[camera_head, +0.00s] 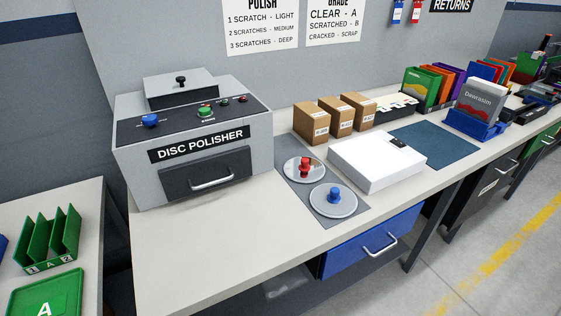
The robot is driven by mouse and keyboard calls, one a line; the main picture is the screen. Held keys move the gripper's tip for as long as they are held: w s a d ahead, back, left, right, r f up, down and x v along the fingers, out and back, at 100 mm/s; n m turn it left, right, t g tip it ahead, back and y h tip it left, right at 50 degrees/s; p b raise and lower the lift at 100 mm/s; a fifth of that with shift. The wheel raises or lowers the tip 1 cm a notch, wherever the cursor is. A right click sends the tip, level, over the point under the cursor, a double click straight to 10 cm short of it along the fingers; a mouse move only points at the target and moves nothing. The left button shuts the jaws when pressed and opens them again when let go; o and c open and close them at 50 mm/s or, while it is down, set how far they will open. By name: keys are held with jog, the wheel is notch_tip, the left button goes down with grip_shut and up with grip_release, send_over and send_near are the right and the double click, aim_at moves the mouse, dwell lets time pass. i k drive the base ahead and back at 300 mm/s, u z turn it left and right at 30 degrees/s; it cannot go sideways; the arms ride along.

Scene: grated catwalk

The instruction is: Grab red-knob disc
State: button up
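The red-knob disc (304,169) is a flat silvery disc with a red knob standing up at its centre. It lies on a grey mat (292,147) on the long workbench, to the right of the disc polisher (195,138). A similar disc with a blue knob (333,200) lies on the same mat, nearer the front edge. My gripper does not show in this view.
A white box (376,164) sits just right of the discs, with several brown cartons (311,122) behind. A blue drawer (372,240) is under the bench. The benchtop (225,240) left of the mat is clear. Green trays (47,297) stand on a separate table.

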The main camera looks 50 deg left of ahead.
aim_at(300, 169)
jog(key=u, duration=1)
jog(key=i, duration=0.9)
jog(key=u, duration=0.95)
